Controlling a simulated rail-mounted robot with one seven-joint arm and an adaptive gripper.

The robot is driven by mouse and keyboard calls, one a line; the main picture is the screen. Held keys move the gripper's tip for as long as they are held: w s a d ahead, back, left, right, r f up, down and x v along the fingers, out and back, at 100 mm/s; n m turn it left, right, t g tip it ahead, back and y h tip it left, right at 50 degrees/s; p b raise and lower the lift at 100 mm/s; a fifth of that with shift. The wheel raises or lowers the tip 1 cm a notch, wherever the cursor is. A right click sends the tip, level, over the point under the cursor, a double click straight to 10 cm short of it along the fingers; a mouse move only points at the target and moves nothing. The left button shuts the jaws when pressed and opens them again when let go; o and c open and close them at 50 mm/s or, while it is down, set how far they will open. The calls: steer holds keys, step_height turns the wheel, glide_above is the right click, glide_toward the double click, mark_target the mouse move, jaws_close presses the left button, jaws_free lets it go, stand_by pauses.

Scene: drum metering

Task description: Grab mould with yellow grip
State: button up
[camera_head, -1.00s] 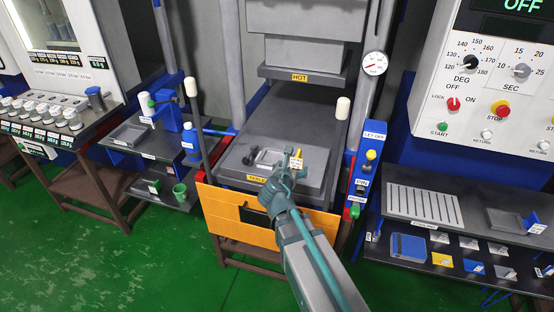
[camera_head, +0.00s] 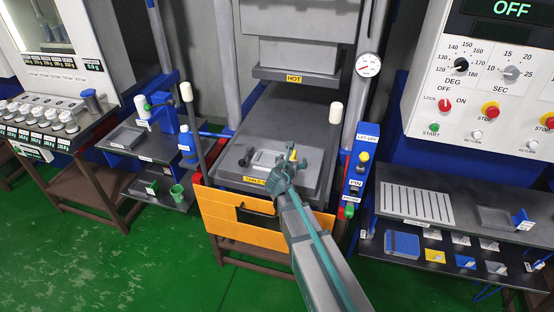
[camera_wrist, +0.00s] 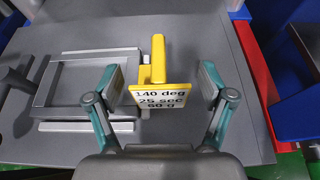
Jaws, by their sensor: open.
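The mould (camera_wrist: 95,82) is a flat grey square frame lying on the press table (camera_head: 228,168). Its yellow grip (camera_wrist: 157,62) stands up at its right side in the wrist view, with a yellow-edged tag (camera_wrist: 160,100) reading 140 deg, 25 sec, 60 g. My gripper (camera_wrist: 165,85) is open, with one finger on each side of the grip and tag, and a gap shows on both sides. In the head view the mould (camera_head: 264,159) shows just beyond my gripper (camera_head: 290,163), which partly hides the grip (camera_head: 293,153).
A dark knobbed piece (camera_head: 246,157) stands left of the mould. The hot upper plate (camera_head: 295,77) hangs above and behind. White-topped posts (camera_head: 335,112) flank the table. A button panel (camera_head: 356,175) stands to the right, and a slotted rack (camera_head: 415,203) lies beyond it.

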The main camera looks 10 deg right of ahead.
jaws_close()
stand_by(0.4)
steer(key=shift+r, duration=0.2)
steer(key=shift+r+b, duration=0.45)
steer(key=shift+r, duration=0.4)
steer(key=s+r+b, duration=0.7)
steer(key=s+r, duration=0.2)
steer(key=s, duration=0.2)
steer(key=shift+s+d+r, duration=0.25)
steer(key=shift+s+d, duration=0.05)
steer(key=b, duration=0.5)
steer(key=shift+s+r, duration=0.15)
steer(key=shift+s, duration=0.05)
